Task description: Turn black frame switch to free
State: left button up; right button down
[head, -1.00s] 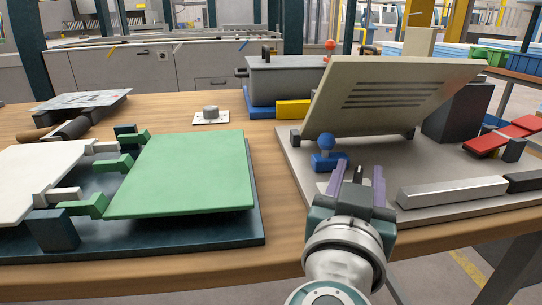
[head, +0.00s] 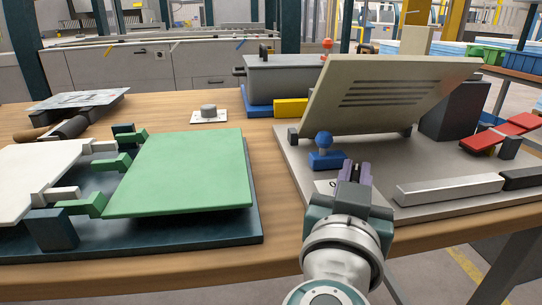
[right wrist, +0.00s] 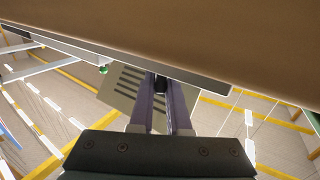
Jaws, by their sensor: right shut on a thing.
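My right gripper (head: 356,172) is at the near side of the grey base plate (head: 420,170), beside a blue ball-topped lever. Its purple fingers are closed on the small black switch (right wrist: 160,82), which shows as a dark bit between the fingertips in the right wrist view (right wrist: 160,100). Most of the switch is hidden by the fingers, so its setting cannot be told. A white label (head: 325,186) with a partly hidden marking lies left of the fingers. The tilted beige slotted frame (head: 390,95) rises behind. My left gripper is not in view.
The blue lever (head: 325,145) stands close left of my fingers. A silver bar (head: 448,189) lies to the right, with a red lever (head: 500,133) beyond. The green panel (head: 185,170) is left; bare wood lies between it and the base plate.

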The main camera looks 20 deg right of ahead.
jog(key=shift+s+d+r+n+t+y+p, duration=0.1)
jog(key=shift+n+t+y+p, duration=0.55)
jog(key=shift+n+y+p, duration=0.4)
jog(key=shift+r+n+t+y+p, duration=0.1)
jog(key=shift+n+t+y+p, duration=0.65)
jog(key=shift+p, duration=0.5)
jog(key=shift+y+p, duration=0.3)
jog(key=shift+y, duration=0.3)
jog(key=n+t+y, duration=0.1)
jog(key=n+y, duration=0.1)
jog(key=y, duration=0.1)
jog(key=shift+f, duration=0.2)
jog(key=n+t+y, duration=0.1)
jog(key=n+y, duration=0.1)
jog(key=shift+d+f+y, duration=0.1)
jog(key=shift+f+y, duration=0.05)
jog(key=shift+y, duration=0.15)
jog(key=n+y+b, duration=0.1)
jog(key=y, duration=0.1)
jog(key=shift+f+n+y, duration=0.1)
jog(key=shift+n+y, duration=0.2)
jog(key=shift+y, duration=0.1)
jog(key=n+y+b, duration=0.2)
jog(key=y, duration=0.1)
jog(key=shift+d+b, duration=0.1)
jog(key=shift+b, duration=0.3)
jog(key=shift+n+g+y+b, duration=0.35)
jog(key=shift+n+g+y, duration=0.05)
jog(key=shift+y, duration=0.2)
jog(key=shift+r, duration=0.2)
